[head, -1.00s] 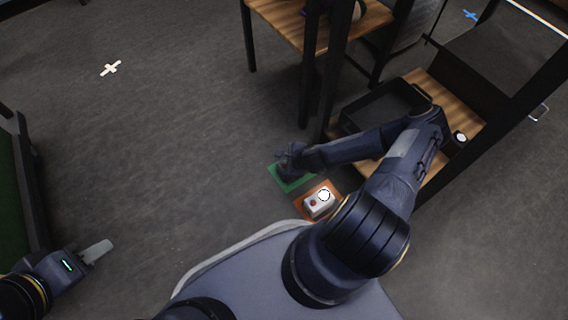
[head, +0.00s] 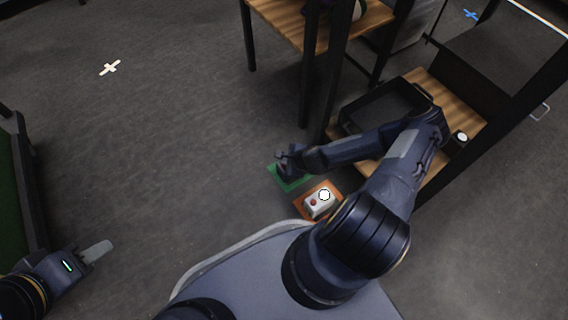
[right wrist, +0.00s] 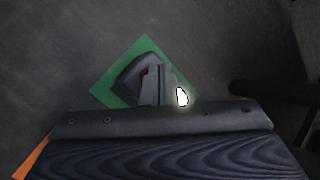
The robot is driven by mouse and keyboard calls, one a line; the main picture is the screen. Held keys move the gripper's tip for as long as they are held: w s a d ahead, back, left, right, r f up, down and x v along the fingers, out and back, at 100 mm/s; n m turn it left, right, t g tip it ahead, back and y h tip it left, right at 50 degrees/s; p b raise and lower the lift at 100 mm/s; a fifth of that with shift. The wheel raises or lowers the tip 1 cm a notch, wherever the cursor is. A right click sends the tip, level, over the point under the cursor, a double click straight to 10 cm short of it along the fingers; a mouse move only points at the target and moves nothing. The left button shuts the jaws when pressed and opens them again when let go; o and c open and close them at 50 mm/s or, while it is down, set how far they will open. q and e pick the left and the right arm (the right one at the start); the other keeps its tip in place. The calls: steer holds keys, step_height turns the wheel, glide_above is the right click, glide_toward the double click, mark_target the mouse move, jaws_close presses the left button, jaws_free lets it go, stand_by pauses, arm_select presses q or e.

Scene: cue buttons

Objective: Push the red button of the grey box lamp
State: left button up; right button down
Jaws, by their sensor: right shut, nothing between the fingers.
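The grey box lamp (right wrist: 128,76) sits on a green mat (right wrist: 147,45) on the floor. Its red button (right wrist: 145,71) is partly hidden by my fingers in the right wrist view. A bright white lamp (right wrist: 182,97) glows just right of the fingers. My right gripper (right wrist: 158,84) is shut and empty, with its tips over the box beside the button. I cannot tell if they touch it. In the head view my right gripper (head: 287,160) covers most of the grey box. My left gripper (head: 98,250) is far off at the lower left, its finger gap not visible.
A white box (head: 317,203) with a red button and white lamp sits on an orange mat (head: 301,207) close by. A wooden shelf unit (head: 468,105) with dark posts and a black tray (head: 375,108) stands to the right.

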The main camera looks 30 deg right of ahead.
steer(key=shift+f+b, duration=0.3)
steer(key=shift+f, duration=0.05)
stand_by(0.4)
steer(key=shift+r, duration=0.15)
steer(key=shift+r+p, duration=0.7)
steer(key=shift+r, duration=0.1)
step_height(320, 180, up, 6)
steer(key=p, duration=0.5)
stand_by(0.4)
